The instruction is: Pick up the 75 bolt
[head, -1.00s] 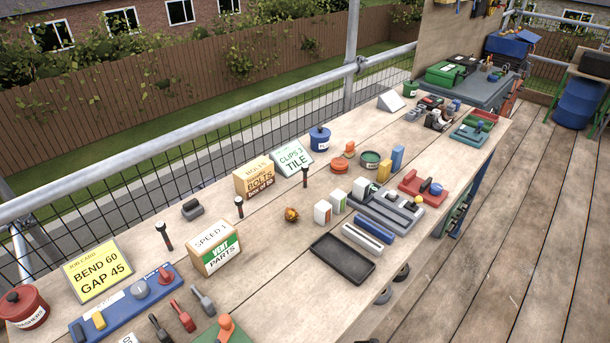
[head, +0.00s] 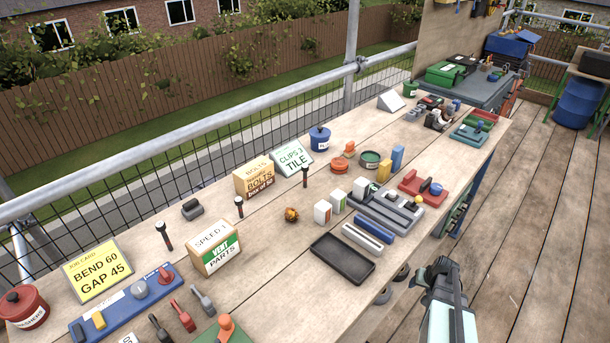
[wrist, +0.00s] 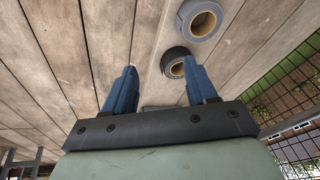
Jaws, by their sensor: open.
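Three dark upright bolts with round heads stand apart on the bench in the head view: one at the left (head: 165,236), a shorter one in the middle (head: 239,207), and one farther right (head: 305,177). No length mark is readable on them, so I cannot tell which is the 75 bolt. A box labelled bolts (head: 254,178) stands behind them. My gripper (wrist: 163,82) is open and empty in the wrist view, its two blue fingers apart over the deck boards. In the head view my arm is at the lower right, off the bench; no bolt shows in the wrist view.
A black tray (head: 342,258) lies near the bench's front edge. A yellow job card (head: 97,270) reads bend 60, gap 45.

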